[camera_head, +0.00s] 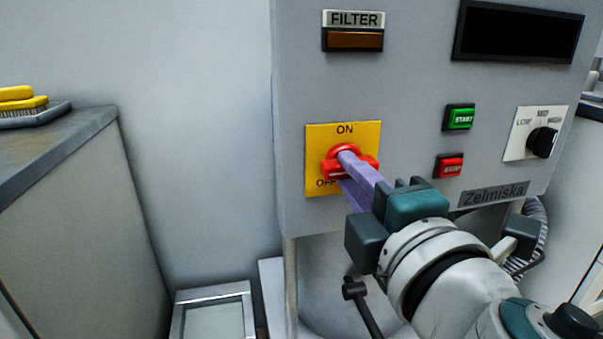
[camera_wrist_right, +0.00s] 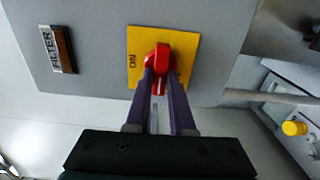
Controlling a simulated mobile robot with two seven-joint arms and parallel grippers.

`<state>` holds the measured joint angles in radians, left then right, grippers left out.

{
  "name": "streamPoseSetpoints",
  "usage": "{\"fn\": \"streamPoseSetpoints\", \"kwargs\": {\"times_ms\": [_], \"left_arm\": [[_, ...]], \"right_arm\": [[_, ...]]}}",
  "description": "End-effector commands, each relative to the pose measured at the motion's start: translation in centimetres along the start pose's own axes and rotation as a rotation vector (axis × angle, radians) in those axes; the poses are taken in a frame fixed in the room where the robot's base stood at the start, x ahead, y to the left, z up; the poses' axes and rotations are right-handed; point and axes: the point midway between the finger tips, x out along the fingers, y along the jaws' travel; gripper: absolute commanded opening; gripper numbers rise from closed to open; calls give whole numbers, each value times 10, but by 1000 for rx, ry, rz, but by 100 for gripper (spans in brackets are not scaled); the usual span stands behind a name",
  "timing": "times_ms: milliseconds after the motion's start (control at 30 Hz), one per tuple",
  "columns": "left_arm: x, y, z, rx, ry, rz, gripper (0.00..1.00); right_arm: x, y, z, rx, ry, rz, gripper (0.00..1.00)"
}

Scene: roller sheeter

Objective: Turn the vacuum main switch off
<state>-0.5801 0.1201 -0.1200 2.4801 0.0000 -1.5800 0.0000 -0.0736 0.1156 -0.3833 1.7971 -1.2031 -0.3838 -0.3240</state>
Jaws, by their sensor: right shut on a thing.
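The vacuum main switch is a red rotary knob (camera_head: 333,172) on a yellow plate (camera_head: 314,140) on the grey machine front. The plate reads ON at the top and OFF at the lower left, the latter partly covered. The knob's grip bar lies about level, crosswise to the ON mark. My right gripper (camera_head: 349,167) is shut on the knob, its purple fingers on either side of the bar. The right wrist view shows the red knob (camera_wrist_right: 159,57) between the fingertips. My left gripper is in neither view.
A FILTER lamp (camera_head: 353,39) and a dark display (camera_head: 517,32) are above. Green START (camera_head: 459,117) and red stop (camera_head: 449,165) buttons and a black dial (camera_head: 541,140) sit to the right. A counter (camera_head: 60,140) with a yellow brush (camera_head: 22,100) stands at left.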

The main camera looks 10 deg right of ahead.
Motion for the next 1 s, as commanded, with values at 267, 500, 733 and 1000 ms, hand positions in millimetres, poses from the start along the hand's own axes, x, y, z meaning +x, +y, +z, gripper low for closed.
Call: {"fn": "streamPoseSetpoints", "kwargs": {"times_ms": [267,500,733,1000], "left_arm": [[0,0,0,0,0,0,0],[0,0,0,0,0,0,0],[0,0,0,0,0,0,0],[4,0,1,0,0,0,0]], "right_arm": [[0,0,0,-4,0,0,29],[0,0,0,-2,0,0,51],[-2,0,0,-1,0,0,51],[-39,-3,0,1,1,-3,51]]}}
